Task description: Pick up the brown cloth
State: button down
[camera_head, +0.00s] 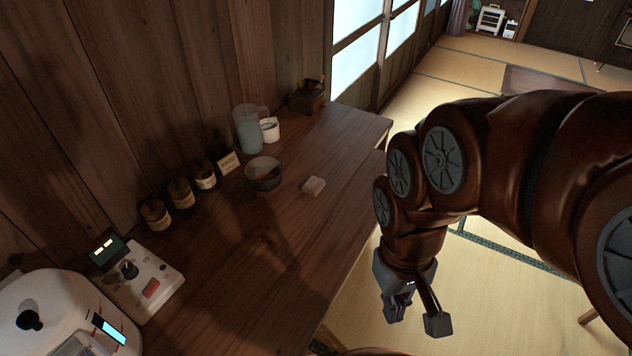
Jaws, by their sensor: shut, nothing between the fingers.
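A small folded light-brown cloth (314,186) lies flat on the wooden counter, near the middle of its length. It looks like a thick little square. My gripper (418,316) hangs at the lower right, pointing down past the counter's right edge, over the tatami.
A dark bowl (263,174) stands just left of the cloth. A pitcher (248,129), white mug (269,130) and small card (229,163) are behind. Several jars line the wall. A control box (145,283) and white cooker (60,310) stand lower left. The counter's front is clear.

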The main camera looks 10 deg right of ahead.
aim_at(313, 184)
jog(key=z, duration=1.55)
jog(key=i, duration=1.1)
jog(key=u, duration=3.7)
